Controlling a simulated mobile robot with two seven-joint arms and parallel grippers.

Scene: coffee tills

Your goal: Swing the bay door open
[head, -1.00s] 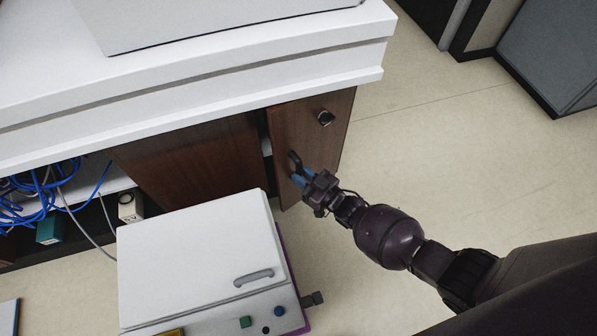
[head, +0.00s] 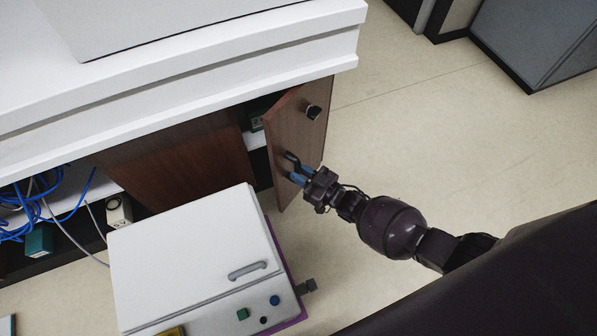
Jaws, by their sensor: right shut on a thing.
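The bay door (head: 296,130) is a brown wooden panel under the white counter, standing partly open with a dark gap along its left edge. A round black knob or lock (head: 313,112) sits near its top. A dark handle (head: 291,158) is on its face, lower down. My right gripper (head: 298,171), with blue fingertips, is shut on that handle. The handle is partly hidden by the fingers. My left gripper is not in view.
A white box-shaped machine (head: 185,255) with a grey handle and buttons stands close, left of my right gripper. Blue cables (head: 40,205) hang in the open bay at left. The floor (head: 440,130) right of the door is clear.

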